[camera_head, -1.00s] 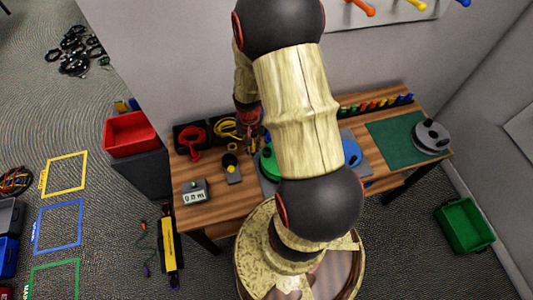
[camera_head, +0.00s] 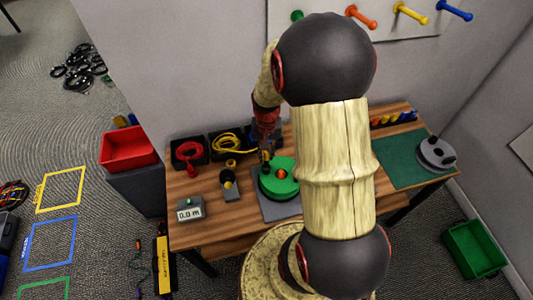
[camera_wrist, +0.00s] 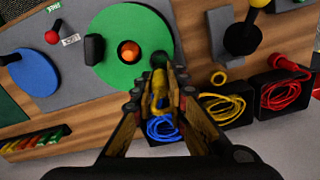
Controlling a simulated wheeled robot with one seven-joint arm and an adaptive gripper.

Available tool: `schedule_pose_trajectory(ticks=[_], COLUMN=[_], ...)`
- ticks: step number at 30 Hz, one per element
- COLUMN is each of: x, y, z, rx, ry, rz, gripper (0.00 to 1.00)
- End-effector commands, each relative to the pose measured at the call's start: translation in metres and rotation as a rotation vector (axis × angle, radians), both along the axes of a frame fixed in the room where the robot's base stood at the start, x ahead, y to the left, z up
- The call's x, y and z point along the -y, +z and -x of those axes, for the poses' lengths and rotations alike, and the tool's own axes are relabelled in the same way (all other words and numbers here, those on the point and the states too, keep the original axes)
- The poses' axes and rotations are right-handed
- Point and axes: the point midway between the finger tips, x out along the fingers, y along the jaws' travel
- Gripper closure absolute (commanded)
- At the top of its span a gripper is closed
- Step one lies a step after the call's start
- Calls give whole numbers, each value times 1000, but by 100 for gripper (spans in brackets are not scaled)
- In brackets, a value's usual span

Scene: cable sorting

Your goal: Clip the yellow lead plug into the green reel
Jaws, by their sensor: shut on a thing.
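The green reel (camera_head: 285,187) lies flat on a grey mat on the bench, with an orange knob (camera_head: 282,174) at its middle. The wrist view also shows the reel (camera_wrist: 118,70) and knob (camera_wrist: 128,51). My gripper (camera_head: 265,157) is at the reel's far left edge. In the wrist view my gripper (camera_wrist: 159,97) is shut on the yellow lead plug (camera_wrist: 159,82), whose tip points at a dark part near the reel's rim (camera_wrist: 158,59). I cannot tell whether the plug touches the reel. The yellow lead (camera_head: 226,144) lies coiled in a black tray.
A red lead (camera_head: 188,152) and a blue lead (camera_wrist: 162,129) lie in trays alongside. A black stand with a yellow ball (camera_head: 228,184) and a meter (camera_head: 190,209) are left of the reel. A blue reel (camera_wrist: 30,75) is beyond. The green mat (camera_head: 400,165) is partly bare.

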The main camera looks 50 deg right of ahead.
Motion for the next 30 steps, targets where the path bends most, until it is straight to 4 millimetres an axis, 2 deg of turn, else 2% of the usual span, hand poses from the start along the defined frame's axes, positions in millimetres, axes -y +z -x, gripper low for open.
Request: schedule_pose_trajectory(ticks=[21,30], x=[0,0], y=[-47,-54], z=[0,0], rx=[-1,0], ry=[0,0], rz=[-1,0], gripper=[100,100])
